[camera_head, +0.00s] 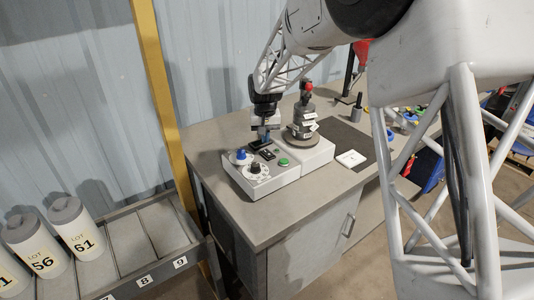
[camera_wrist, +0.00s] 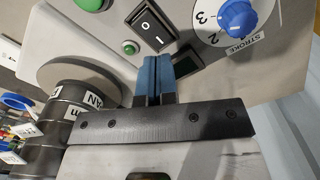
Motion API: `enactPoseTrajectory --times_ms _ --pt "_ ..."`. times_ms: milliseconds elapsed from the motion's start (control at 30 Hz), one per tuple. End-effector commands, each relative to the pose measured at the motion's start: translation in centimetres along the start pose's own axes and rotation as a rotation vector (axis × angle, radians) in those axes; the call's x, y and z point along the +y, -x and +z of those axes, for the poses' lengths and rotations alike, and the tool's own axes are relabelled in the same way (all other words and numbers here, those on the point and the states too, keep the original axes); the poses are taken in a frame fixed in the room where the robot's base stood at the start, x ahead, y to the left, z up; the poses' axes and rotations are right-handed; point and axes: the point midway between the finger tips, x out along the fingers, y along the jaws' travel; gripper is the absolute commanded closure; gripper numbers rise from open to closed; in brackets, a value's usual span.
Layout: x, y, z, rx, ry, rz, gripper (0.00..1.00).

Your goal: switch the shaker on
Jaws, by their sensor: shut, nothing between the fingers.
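The shaker (camera_head: 305,155) is a light-grey unit with a control panel, and a dark stack of sieves (camera_head: 303,122) stands on it. Its black rocker switch (camera_wrist: 150,24), with white on/off marks, shows in the wrist view. I cannot tell which side is pressed. My gripper (camera_head: 264,138) is over the panel, pointing down. Its blue fingertips (camera_wrist: 152,68) are shut together with nothing between them. In the wrist view they sit just below the rocker; I cannot tell whether they touch the panel.
A small green button or lamp (camera_wrist: 130,47), a larger green button (camera_head: 283,162), a blue stroke knob (camera_wrist: 238,18) and a dark display (camera_wrist: 186,64) surround the switch. A white square dish (camera_head: 350,158) lies right of the shaker.

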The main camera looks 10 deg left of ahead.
Motion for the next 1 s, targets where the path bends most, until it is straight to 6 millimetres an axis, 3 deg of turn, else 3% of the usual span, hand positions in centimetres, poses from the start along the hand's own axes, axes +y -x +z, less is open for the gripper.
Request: enactPoseTrajectory --times_ms 500,1000 --pt "0.0 2.8 0.0 0.001 0.0 0.0 1.0" --pt "0.1 3.2 0.1 0.001 -0.001 0.0 1.0"
